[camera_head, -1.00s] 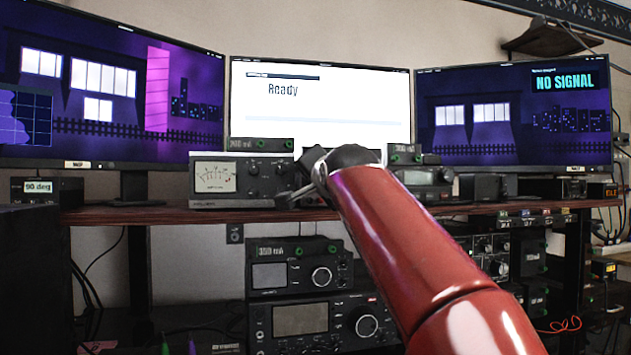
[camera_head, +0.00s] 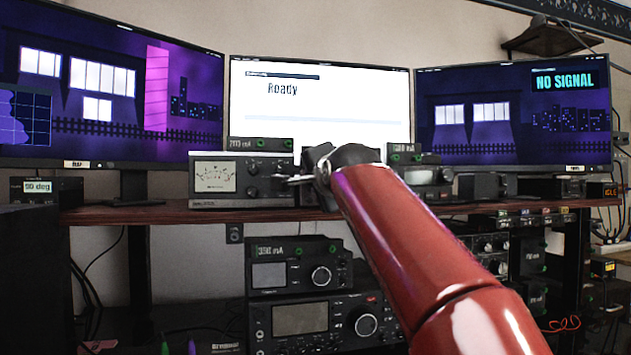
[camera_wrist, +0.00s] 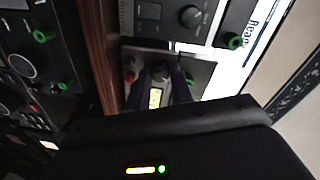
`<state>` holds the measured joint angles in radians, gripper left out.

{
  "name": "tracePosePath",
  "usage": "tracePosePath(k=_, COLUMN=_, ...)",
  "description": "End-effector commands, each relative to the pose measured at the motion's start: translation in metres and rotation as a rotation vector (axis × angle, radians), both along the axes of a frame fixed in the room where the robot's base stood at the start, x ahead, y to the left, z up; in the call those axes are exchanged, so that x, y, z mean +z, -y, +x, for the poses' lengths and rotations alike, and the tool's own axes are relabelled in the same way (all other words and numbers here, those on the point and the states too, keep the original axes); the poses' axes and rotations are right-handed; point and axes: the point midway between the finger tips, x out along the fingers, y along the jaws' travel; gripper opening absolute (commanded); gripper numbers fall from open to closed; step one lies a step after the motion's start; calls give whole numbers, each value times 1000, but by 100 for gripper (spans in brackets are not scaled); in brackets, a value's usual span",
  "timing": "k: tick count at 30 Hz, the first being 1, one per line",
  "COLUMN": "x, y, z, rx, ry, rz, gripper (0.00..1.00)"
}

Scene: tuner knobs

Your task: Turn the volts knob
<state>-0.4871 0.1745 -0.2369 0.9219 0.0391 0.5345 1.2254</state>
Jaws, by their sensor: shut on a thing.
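My gripper (camera_head: 296,179) is at the shelf, right of the analog meter unit (camera_head: 215,177), and hides what is behind it. In the wrist view my gripper (camera_wrist: 166,80) has its two dark fingers on either side of a round dark knob (camera_wrist: 160,71), shut on it. The knob is on a small unit with a lit yellow-green display (camera_wrist: 155,98), a red knob (camera_wrist: 130,70) and a green jack (camera_wrist: 189,76). I cannot read a volts label on it.
The meter unit's own knob (camera_wrist: 191,16) is close beside my gripper. A wooden shelf (camera_head: 150,213) runs below, with radio units (camera_head: 300,320) under it. Three monitors stand behind; the middle one (camera_head: 330,110) reads Ready.

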Motion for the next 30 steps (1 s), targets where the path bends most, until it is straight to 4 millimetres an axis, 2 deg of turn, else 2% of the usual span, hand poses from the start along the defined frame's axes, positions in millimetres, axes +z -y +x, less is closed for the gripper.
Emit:
tracePosePath(k=3, x=-1, y=0, z=0, rx=-1, ry=-2, rz=-2, gripper=0)
tracePosePath(k=4, x=-1, y=0, z=0, rx=-1, ry=-2, rz=-2, gripper=24)
tracePosePath(k=9, x=-1, y=0, z=0, rx=-1, ry=-2, rz=-2, gripper=44)
tracePosePath(k=19, x=-1, y=1, z=-5, rx=0, ry=1, rz=-2, gripper=44)
tracePosePath(k=30, x=1, y=17, z=-61, rx=0, ry=1, rz=-2, gripper=44)
